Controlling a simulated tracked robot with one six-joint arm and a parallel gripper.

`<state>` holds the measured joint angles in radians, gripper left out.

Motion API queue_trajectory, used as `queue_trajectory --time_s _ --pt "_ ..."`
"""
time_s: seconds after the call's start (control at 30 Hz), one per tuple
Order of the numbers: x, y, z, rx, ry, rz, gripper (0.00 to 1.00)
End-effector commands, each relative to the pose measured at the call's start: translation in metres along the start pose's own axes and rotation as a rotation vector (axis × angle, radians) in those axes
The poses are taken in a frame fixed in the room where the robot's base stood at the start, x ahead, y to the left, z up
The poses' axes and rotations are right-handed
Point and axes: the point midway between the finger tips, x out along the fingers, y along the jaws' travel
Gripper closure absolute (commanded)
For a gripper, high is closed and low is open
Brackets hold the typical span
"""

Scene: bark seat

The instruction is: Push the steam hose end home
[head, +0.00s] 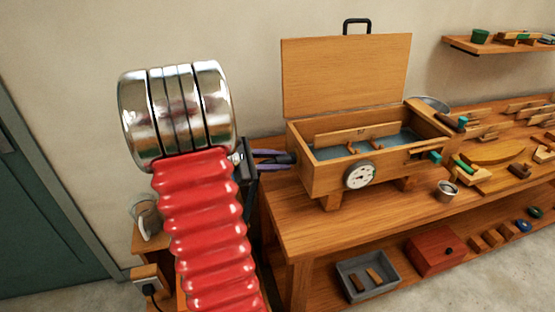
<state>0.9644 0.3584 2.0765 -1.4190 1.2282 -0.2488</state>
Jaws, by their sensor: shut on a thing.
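The wooden steam box (302,166) stands on feet on the bench with its lid (345,75) raised. My gripper (282,157) is at the box's left end, its two purple-grey fingers shut on a small dark piece, which looks like the steam hose end (287,159). The hose end is at or very close to the left wall; I cannot tell how deep it sits in any port. The rest of the hose is hidden behind my arm.
A round dial (360,175) is on the box's front. A metal cup (446,190) and wooden tools stand on the bench (400,215) to the right. A metal jug (147,219) stands at the left. A grey tray (352,287) and red box (436,252) sit below.

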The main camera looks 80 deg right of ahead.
Motion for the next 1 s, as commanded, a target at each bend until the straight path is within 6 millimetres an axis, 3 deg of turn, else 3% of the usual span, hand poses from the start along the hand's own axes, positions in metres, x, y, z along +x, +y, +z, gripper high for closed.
queue_trajectory --time_s 0.27,0.3,0.6,1.0 --pt "0.001 0.0001 0.0006 0.0 0.0 0.0 0.99" --pt "0.001 0.0001 0.0006 0.0 0.0 0.0 0.75" --pt "0.0009 0.0 0.0005 0.0 0.0 0.0 0.54" --pt "-0.0053 0.0005 0.0001 0.0 0.0 0.002 0.54"
